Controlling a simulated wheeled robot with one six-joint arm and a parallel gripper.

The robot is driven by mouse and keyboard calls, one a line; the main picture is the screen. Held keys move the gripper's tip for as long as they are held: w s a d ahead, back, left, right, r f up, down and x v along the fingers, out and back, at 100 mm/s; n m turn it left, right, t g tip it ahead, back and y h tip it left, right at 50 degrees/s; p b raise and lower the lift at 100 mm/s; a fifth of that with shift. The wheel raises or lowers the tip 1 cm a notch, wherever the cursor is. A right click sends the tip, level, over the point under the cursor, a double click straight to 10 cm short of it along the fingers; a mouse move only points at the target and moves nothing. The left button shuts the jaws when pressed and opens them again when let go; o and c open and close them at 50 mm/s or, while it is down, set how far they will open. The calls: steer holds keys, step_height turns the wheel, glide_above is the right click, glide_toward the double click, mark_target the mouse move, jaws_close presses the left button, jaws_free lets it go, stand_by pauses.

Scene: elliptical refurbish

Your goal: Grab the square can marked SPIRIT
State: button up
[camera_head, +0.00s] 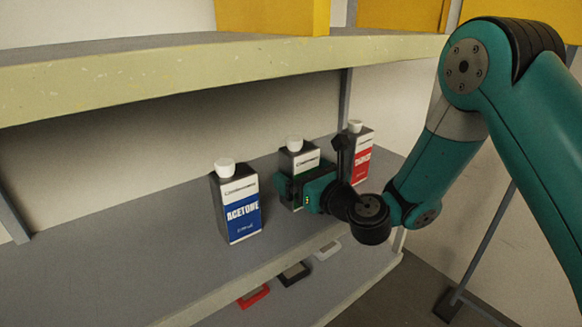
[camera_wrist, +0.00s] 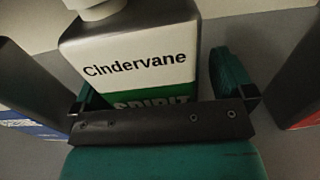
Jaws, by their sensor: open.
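The square SPIRIT can (camera_head: 299,159) stands upright on the grey shelf, between two similar cans. It has a white cap, a white label reading "Cindervane" and a green band; its lower part is hidden by my gripper. In the wrist view the can (camera_wrist: 140,55) fills the middle, with "SPIRIT" partly covered by the gripper's dark crossbar. My gripper (camera_wrist: 160,88) is open, with one teal finger on each side of the can; I cannot tell whether either touches it. In the head view my gripper (camera_head: 298,188) is right in front of the can.
A blue-labelled ACETONE can (camera_head: 237,205) stands to the left and a red-labelled can (camera_head: 362,160) to the right, behind my wrist. An upper shelf (camera_head: 200,80) with yellow boxes (camera_head: 272,16) hangs above. Red, black and white handle-like items (camera_head: 293,273) show below the shelf edge.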

steer(key=shift+s+a, duration=0.15)
steer(key=shift+a, duration=0.15)
steer(key=c, duration=1.2)
